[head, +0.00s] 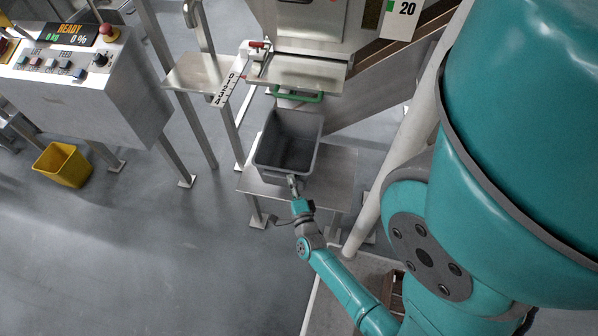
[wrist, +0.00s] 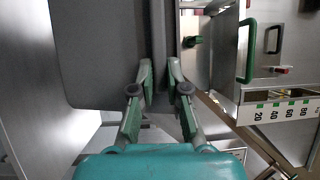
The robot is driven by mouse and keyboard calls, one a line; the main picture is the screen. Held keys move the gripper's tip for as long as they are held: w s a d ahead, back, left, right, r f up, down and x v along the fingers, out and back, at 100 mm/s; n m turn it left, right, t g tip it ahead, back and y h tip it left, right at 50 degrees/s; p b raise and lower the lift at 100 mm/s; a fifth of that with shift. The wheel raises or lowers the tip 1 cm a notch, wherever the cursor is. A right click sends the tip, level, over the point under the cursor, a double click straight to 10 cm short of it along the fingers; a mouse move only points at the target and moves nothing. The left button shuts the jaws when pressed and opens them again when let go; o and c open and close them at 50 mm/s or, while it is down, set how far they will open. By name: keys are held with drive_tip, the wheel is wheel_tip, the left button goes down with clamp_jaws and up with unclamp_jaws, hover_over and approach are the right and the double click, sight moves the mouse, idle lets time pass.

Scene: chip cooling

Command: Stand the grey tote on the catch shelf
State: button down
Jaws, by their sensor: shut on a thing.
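The grey tote (head: 287,146) is an open, empty bin, upright at the catch shelf (head: 336,178), under the machine's outlet. Whether its base touches the shelf is hard to tell from above. My gripper (head: 294,183) is shut on the tote's near rim. In the wrist view the tote (wrist: 100,50) fills the upper left, and the fingers of my gripper (wrist: 160,75) close on its wall from both sides.
A metal chute with a green handle (head: 298,97) hangs just behind the tote. A scale strip (head: 228,86) is beside it. A control panel (head: 75,65) and a yellow bin (head: 62,165) stand at left. The floor between is clear.

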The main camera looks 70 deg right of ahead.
wheel_tip(320, 180, down, 10)
idle(0.7)
drive_tip(key=c, duration=1.2)
unclamp_jaws()
drive_tip(key=shift+f, duration=0.15)
drive_tip(key=shift+o, duration=0.2)
drive_tip(key=v, duration=1.2)
drive_tip(key=shift+r, duration=0.2)
